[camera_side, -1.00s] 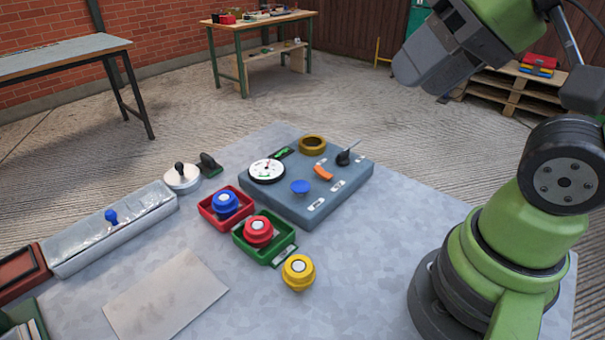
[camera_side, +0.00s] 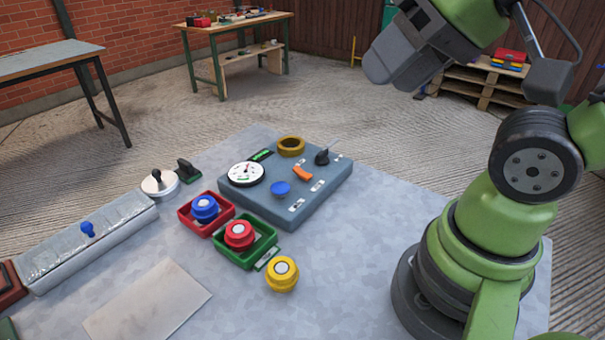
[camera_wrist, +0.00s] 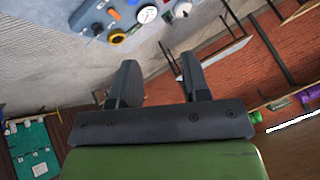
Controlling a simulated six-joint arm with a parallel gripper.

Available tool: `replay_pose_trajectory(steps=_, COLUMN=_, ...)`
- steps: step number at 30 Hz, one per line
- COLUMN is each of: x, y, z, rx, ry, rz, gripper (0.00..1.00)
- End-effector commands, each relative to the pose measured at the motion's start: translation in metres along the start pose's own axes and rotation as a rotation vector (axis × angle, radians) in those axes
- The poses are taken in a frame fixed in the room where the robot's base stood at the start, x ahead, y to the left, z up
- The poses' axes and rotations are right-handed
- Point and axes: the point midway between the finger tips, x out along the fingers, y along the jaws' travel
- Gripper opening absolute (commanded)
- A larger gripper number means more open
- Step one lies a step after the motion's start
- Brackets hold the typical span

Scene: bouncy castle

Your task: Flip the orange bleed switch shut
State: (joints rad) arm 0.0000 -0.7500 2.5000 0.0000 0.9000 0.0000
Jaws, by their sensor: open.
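The orange bleed switch (camera_side: 302,174) is a small lever on top of the blue-grey panel box (camera_side: 325,194), between the blue knob (camera_side: 280,188) and the black lever knob (camera_side: 322,157). It also shows small in the wrist view (camera_wrist: 113,14), near the top edge. Its exact tilt is too small to tell. My gripper (camera_side: 380,68) is raised high behind and to the right of the panel, well apart from the switch. In the wrist view my gripper (camera_wrist: 158,62) has its fingers spread with nothing between them.
The panel also bears a white gauge (camera_side: 246,174) and a brass ring (camera_side: 291,146). Blue (camera_side: 205,208), red (camera_side: 239,235) and yellow (camera_side: 282,273) round knobs stand in front. A long grey box (camera_side: 90,240) lies left.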

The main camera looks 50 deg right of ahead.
Motion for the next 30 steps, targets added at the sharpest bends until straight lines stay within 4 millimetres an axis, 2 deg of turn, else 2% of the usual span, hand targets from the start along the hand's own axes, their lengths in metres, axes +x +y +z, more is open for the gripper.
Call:
replay_pose_trajectory(steps=1, x=0.000, y=0.000, z=0.000, rx=0.000, ry=0.000, rz=0.000, gripper=0.33)
replay_pose_trajectory(steps=5, x=0.002, y=0.001, z=-0.004, rx=0.029, ry=-0.010, rz=0.016, gripper=0.04)
replay_pose_trajectory(steps=6, x=0.004, y=0.001, z=-0.006, rx=0.051, ry=-0.018, rz=0.029, gripper=0.00)
replay_pose_trajectory(steps=10, x=0.016, y=0.005, z=-0.022, rx=0.175, ry=-0.050, rz=0.104, gripper=0.00)
replay_pose_trajectory(steps=14, x=0.036, y=0.012, z=-0.043, rx=0.344, ry=-0.074, rz=0.214, gripper=0.00)
replay_pose_trajectory(steps=20, x=0.076, y=0.025, z=-0.072, rx=0.602, ry=-0.062, rz=0.389, gripper=0.00)
replay_pose_trajectory(steps=24, x=0.110, y=0.035, z=-0.087, rx=0.763, ry=-0.023, rz=0.501, gripper=0.00)
replay_pose_trajectory(steps=30, x=0.153, y=0.049, z=-0.098, rx=0.937, ry=0.049, rz=0.618, gripper=0.00)
